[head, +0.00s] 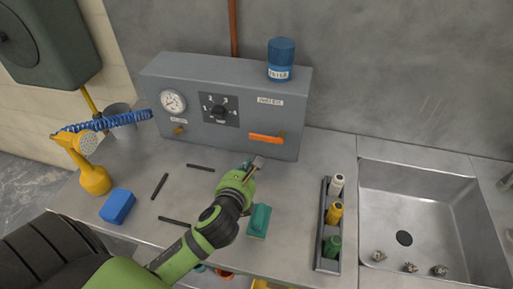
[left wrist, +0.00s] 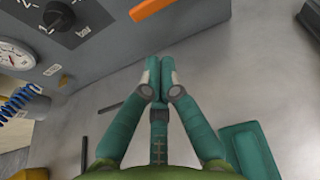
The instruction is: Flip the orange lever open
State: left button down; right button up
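The orange lever (head: 265,138) is on the lower right front of the grey panel box (head: 180,135), below a white label. It lies nearly level, its handle reaching left from a pivot at its right end. In the left wrist view, part of the orange lever (left wrist: 150,8) shows at the top edge, ahead of the fingers. My left gripper (head: 256,163) is below the lever, in front of the box, and apart from it. In the left wrist view its fingertips (left wrist: 160,70) are together with nothing between them. My right gripper is not in view.
The box also has a gauge (head: 173,101) and a black dial (head: 219,112); a blue canister (head: 281,58) stands on top. A green block (head: 259,221) lies just right of my left wrist. A bottle rack (head: 321,240) and sink (head: 412,215) are farther right.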

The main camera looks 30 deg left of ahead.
pick_arm(q)
jog(key=p+x, duration=0.1)
jog(key=x, duration=0.9)
jog(key=shift+f, duration=0.1)
jog(key=shift+w+a, duration=0.1)
jog(key=shift+w, duration=0.05)
